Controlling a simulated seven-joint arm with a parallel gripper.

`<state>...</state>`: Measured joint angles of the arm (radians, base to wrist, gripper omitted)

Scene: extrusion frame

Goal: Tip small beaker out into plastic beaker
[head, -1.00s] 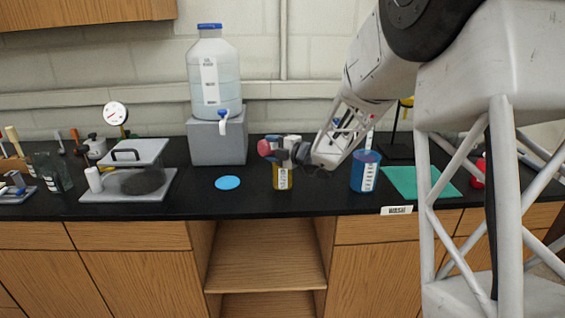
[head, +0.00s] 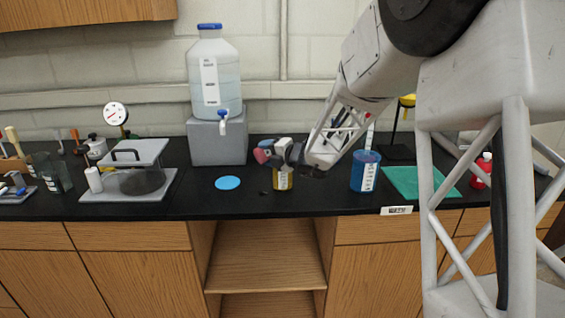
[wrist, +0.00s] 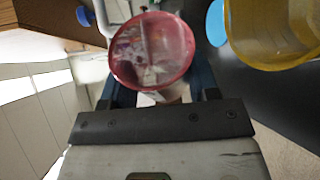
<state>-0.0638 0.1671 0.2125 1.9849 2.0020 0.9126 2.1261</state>
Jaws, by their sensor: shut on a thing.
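My gripper (head: 286,154) is shut on the small beaker (head: 262,155), which has a red-pink rim. The beaker is tipped over to the left, with its mouth pointing left and down. In the wrist view, the small beaker (wrist: 152,50) sits between the fingers, its open mouth towards the camera; I cannot tell whether anything is left inside. A yellow see-through beaker (head: 283,181) with a white scale, seemingly the plastic beaker, stands upright below my gripper, its top partly hidden. It also shows in the wrist view (wrist: 275,35), apart from the small beaker.
A small dark piece (head: 264,192) lies on the black counter left of the yellow beaker. A blue disc (head: 228,183) lies farther left. A blue beaker (head: 364,172) and green mat (head: 412,182) are at right. A water jug (head: 213,80) on a grey block stands behind.

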